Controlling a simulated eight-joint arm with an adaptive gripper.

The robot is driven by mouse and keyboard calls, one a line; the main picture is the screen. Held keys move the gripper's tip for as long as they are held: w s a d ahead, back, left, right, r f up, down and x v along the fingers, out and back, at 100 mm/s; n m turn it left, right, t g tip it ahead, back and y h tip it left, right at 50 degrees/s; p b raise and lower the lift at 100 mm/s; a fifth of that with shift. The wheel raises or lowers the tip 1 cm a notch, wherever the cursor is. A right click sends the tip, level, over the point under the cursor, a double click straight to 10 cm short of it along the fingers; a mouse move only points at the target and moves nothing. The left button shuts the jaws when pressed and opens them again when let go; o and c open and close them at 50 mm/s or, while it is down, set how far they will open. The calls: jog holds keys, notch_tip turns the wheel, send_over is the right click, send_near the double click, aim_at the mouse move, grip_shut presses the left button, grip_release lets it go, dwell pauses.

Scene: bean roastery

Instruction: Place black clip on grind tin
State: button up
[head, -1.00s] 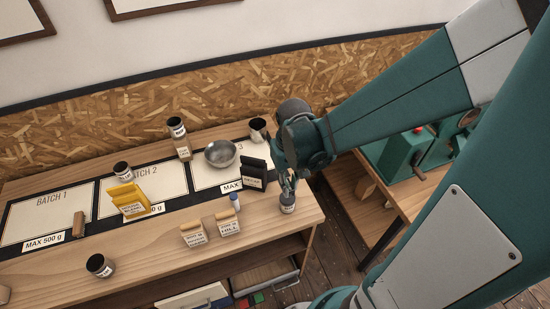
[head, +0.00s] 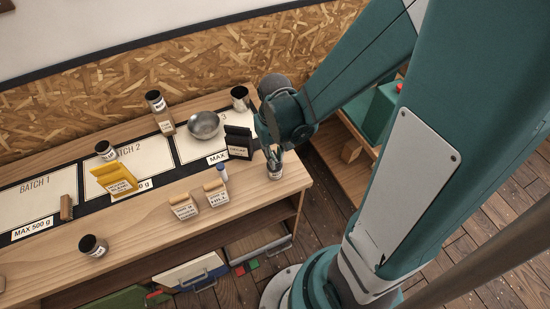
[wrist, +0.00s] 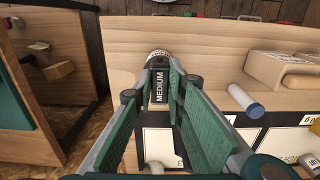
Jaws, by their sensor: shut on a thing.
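My gripper (head: 275,154) is at the right end of the wooden table, over a small tin (head: 277,171). The tin's rounded top with a pale label (wrist: 158,55) shows just beyond the fingertips. The clip looks right over or against the tin; I cannot tell whether they touch. The tin's label is too small to read. The clip is hidden by the fingers in the head view.
Two tan bags (head: 183,207) are nearer the front edge. A metal bowl (head: 204,125), a yellow bag (head: 116,179) and other tins (head: 93,246) stand further left. The table's right edge is close.

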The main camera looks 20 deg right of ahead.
jog(key=shift+f, duration=0.45)
jog(key=shift+f, duration=0.2)
jog(key=o, duration=0.7)
jog(key=shift+c, duration=0.2)
jog(key=shift+r, duration=0.25)
notch_tip(320, 180, up, 12)
jog(key=p, duration=0.1)
dwell(0.5)
dwell(0.7)
